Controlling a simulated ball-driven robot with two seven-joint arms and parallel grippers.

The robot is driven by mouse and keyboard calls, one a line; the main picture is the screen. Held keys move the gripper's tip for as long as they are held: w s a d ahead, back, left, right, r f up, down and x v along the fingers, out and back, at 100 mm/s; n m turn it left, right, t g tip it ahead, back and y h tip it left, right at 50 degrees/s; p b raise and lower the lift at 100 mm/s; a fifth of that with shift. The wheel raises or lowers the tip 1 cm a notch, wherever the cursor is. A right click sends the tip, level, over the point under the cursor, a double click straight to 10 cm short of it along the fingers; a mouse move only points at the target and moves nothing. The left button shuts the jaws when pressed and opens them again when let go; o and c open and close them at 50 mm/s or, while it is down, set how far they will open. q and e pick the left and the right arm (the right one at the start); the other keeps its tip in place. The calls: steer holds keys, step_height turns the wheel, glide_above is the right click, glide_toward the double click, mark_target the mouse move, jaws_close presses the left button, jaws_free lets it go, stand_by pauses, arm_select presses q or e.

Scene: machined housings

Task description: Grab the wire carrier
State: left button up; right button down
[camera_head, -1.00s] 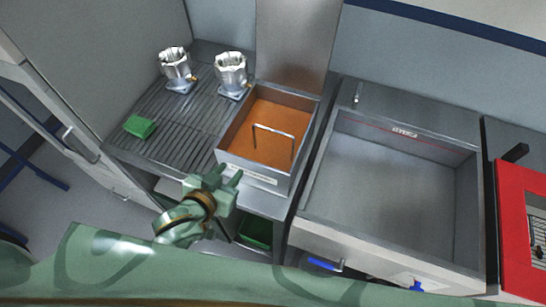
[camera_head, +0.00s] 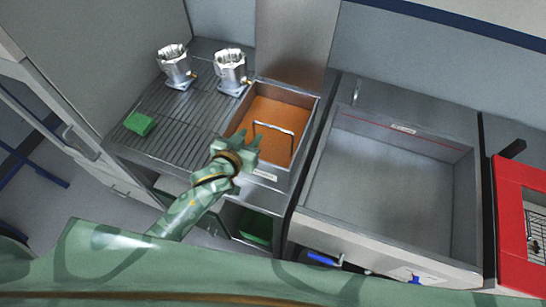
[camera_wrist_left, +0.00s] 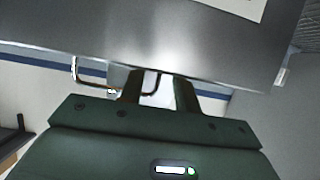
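The wire carrier (camera_head: 274,128) shows as a thin U-shaped wire handle standing over the orange contents of a steel tank (camera_head: 308,104). Anything of it lower down is hidden. My left gripper (camera_head: 238,140) is over the tank's near left edge, to the left of and nearer than the handle, apparently not touching it. In the left wrist view, my two fingers (camera_wrist_left: 160,92) stand apart with nothing held. The wire handle (camera_wrist_left: 76,72) shows there behind and left of the fingers, below the tank's metal wall (camera_wrist_left: 190,45). My right gripper is not in view.
Two metal housings (camera_head: 175,68) (camera_head: 231,72) and a green block (camera_head: 140,123) stand on the ribbed drainboard (camera_head: 185,120) at left. A large, seemingly empty steel basin (camera_head: 385,185) is at right, with a red-framed unit (camera_head: 520,230) beyond it.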

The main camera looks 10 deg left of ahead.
arm_select(q)
steer(key=shift+x, duration=1)
jaws_close()
